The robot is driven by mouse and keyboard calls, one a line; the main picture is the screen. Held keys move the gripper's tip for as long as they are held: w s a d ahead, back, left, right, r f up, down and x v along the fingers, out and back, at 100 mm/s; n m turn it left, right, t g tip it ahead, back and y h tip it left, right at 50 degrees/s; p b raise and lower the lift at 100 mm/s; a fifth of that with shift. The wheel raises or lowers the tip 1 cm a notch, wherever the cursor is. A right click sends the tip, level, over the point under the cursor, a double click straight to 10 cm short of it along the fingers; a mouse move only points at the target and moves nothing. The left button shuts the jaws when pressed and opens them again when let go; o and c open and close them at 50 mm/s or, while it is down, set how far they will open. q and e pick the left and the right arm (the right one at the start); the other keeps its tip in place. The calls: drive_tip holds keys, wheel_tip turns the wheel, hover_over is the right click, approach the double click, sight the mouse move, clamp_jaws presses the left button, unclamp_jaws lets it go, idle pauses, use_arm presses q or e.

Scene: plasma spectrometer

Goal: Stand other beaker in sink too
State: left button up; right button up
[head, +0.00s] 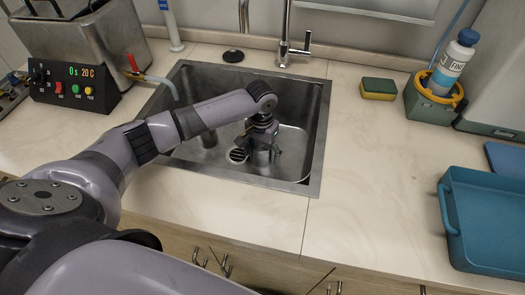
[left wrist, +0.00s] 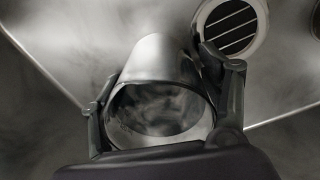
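The metal sink (head: 318,150) is set in the counter. My left arm reaches into it from the left. My left gripper (head: 262,138) points down inside the basin. In the left wrist view its fingers (left wrist: 160,85) lie on both sides of a shiny metal beaker (left wrist: 158,60) and appear shut on it. The beaker (head: 262,158) is upright near the basin floor, partly hidden by the gripper; I cannot tell whether its base touches. My right gripper is not in view.
The drain (head: 237,155) is beside the held beaker. A faucet (head: 285,45) rises behind the sink. A sponge (head: 379,88), a green holder with a bottle (head: 430,100) and a blue tray (head: 450,215) are on the right. A heated bath (head: 75,60) stands at left.

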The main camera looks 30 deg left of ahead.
use_arm(q)
drive_tip(key=shift+o, duration=1.2)
drive_tip(key=shift+r, duration=0.1)
wheel_tip(320, 180, up, 12)
drive_tip(key=shift+p, duration=0.3)
drive_tip(key=shift+a+r, duration=0.1)
